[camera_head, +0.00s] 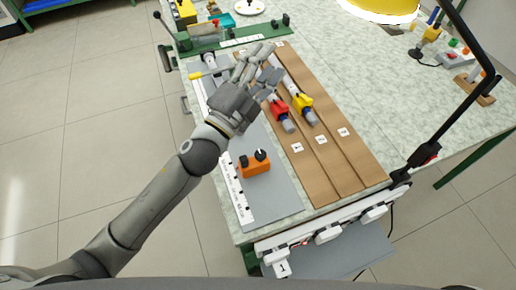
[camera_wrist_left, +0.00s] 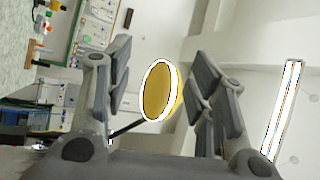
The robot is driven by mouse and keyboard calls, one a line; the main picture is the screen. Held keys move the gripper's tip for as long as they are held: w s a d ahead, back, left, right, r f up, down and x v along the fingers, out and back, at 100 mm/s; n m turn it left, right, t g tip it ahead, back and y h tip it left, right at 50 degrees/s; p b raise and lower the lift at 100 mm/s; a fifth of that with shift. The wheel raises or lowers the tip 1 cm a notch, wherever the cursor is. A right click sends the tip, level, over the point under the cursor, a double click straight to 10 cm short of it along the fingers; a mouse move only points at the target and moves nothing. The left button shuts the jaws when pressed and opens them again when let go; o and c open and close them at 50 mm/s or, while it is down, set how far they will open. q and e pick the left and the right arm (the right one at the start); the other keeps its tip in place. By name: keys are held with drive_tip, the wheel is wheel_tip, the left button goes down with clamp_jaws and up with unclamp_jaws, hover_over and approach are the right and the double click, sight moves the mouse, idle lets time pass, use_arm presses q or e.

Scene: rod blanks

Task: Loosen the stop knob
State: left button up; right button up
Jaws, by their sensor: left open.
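The stop is an orange block (camera_head: 256,168) on the grey plate beside the white scale strip. A black knob (camera_head: 260,155) sits on top of it, with a second dark knob (camera_head: 244,161) to its left. My left gripper (camera_head: 261,67) is open and empty, above the table beyond the stop and apart from it. In the left wrist view its spread fingers (camera_wrist_left: 155,80) have nothing between them but the distant lamp and room; the stop does not show there. My right gripper is not in view.
A red-collared tool (camera_head: 279,112) and a yellow-collared tool (camera_head: 303,104) lie on the wooden boards (camera_head: 327,160) right of the stop. A yellow lamp (camera_head: 380,10) and its black arm (camera_head: 450,110) stand at the right. The grey plate (camera_head: 270,205) in front of the stop is clear.

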use_arm(q)
drive_tip(key=s+d+r+m+g+h, duration=0.45)
drive_tip(key=d+m+g+h, duration=0.35)
drive_tip(key=m, duration=0.4)
drive_tip(key=s+d+m+g, duration=0.2)
drive_tip(key=s+m+g, duration=0.1)
drive_tip(key=m+g, duration=0.25)
drive_tip(key=m+g+y, duration=0.5)
drive_tip(key=m+y, duration=1)
approach(260, 154)
drive_tip(key=shift+t, duration=0.25)
drive_tip(key=p+x, duration=0.3)
drive_tip(key=x, duration=0.5)
drive_tip(key=shift+s+d+f, duration=0.15)
drive_tip(key=shift+f, duration=0.05)
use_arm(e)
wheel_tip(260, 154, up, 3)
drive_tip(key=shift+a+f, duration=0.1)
